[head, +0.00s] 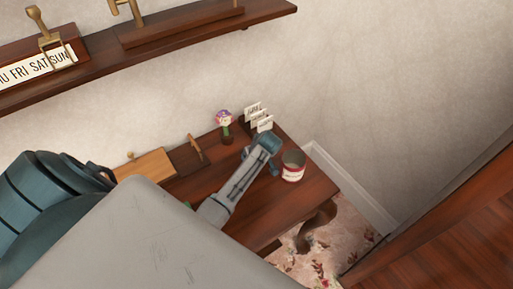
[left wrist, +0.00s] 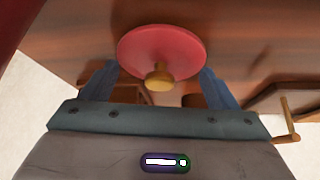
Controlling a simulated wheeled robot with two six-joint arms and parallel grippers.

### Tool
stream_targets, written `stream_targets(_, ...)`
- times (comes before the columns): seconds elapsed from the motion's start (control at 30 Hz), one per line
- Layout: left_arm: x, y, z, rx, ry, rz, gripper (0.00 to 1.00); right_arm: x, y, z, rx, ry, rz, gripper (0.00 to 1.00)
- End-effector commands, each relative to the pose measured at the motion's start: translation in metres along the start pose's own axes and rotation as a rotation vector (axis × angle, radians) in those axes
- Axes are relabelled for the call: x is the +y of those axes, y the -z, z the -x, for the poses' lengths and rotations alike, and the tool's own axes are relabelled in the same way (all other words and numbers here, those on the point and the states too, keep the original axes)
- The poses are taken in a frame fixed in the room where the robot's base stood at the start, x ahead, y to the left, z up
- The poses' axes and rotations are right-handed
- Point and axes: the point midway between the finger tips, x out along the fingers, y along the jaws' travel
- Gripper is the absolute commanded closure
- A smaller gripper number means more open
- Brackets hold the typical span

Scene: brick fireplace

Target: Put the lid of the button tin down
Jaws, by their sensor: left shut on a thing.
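The button tin (head: 292,173) is red and white and stands upright near the right end of the wooden desk, with its round top open. My left gripper (head: 269,158) is just left of the tin, over the desk. In the left wrist view, the round red lid (left wrist: 162,45) with its yellow knob (left wrist: 158,77) sits between the two blue fingers of my left gripper (left wrist: 158,85). The gripper is shut on the lid, with a finger at each side of its rim and the knob facing the camera. In the head view the lid is hidden. My right gripper is not in view.
A potted flower (head: 224,122) and a rack of cards (head: 258,116) stand at the desk's back. A light wooden box (head: 148,166) and a dark one with a handle (head: 190,155) lie to the left. The desk's (head: 285,205) front is clear.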

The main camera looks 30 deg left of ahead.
Motion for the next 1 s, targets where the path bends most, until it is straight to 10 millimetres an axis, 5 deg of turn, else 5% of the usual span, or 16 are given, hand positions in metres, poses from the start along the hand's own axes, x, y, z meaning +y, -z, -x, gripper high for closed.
stream_targets(0.27,0.0,-0.002,-0.003,0.0,0.0,-0.001,0.4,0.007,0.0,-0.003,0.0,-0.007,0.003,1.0)
stream_targets(0.3,0.0,-0.001,-0.002,0.001,0.0,0.0,0.1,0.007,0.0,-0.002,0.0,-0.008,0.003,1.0)
stream_targets(0.37,0.0,-0.001,-0.002,0.001,0.0,0.0,0.0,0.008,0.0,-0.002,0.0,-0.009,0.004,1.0)
stream_targets(0.73,0.001,0.0,0.007,0.001,-0.002,0.0,0.0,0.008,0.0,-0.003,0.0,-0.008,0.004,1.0)
stream_targets(1.0,0.001,-0.001,0.054,0.002,-0.005,0.002,0.0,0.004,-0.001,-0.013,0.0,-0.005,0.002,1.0)
